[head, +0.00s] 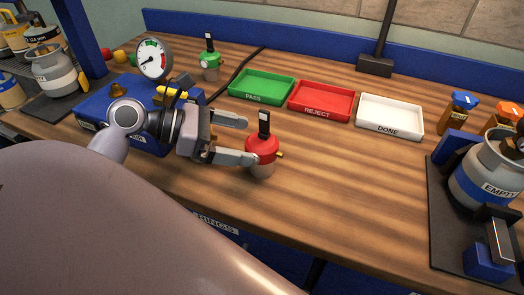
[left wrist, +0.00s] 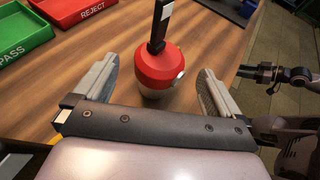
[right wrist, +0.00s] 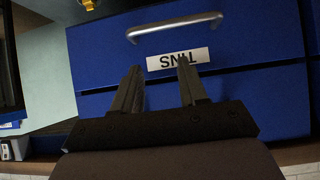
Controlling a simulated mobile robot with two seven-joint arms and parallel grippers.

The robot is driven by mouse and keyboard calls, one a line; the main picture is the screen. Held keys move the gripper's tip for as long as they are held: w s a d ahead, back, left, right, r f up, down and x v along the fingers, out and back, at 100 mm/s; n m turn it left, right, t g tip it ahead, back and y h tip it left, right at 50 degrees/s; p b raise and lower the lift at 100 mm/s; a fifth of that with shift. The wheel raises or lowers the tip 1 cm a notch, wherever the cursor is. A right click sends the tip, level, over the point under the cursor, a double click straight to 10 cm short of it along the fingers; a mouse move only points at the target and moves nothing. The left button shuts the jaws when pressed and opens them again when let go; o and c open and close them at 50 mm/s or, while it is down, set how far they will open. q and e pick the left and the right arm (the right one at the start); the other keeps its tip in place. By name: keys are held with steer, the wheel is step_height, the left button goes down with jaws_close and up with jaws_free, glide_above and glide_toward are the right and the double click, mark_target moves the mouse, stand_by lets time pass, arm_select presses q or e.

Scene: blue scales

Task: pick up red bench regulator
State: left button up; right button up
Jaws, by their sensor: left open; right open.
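The red bench regulator (head: 262,146) stands upright on the wooden bench, with a red domed top, a pale lower body and a black upright stem carrying a white tag. My left gripper (head: 246,140) is open, its fingers pointing right toward the regulator. In the left wrist view the regulator (left wrist: 160,68) sits between the two spread fingers (left wrist: 158,88), with a gap on each side. My right gripper (right wrist: 158,85) is open and empty in front of a blue drawer, below the bench; it does not show in the head view.
Green PASS (head: 262,87), red REJECT (head: 321,101) and white DONE (head: 389,116) trays lie behind. A green-topped regulator (head: 210,62) stands at the back left. A blue box with a gauge (head: 153,59) is behind my left arm. A scale with an EMPTY cylinder (head: 487,180) is at right.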

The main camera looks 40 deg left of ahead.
mark_target(251, 141)
arm_select(q)
steer(key=x, duration=0.5)
steer(key=shift+w+d+f, duration=0.1)
steer(key=shift+w+d, duration=0.1)
steer(key=shift+d, duration=0.05)
steer(key=c, duration=1.3)
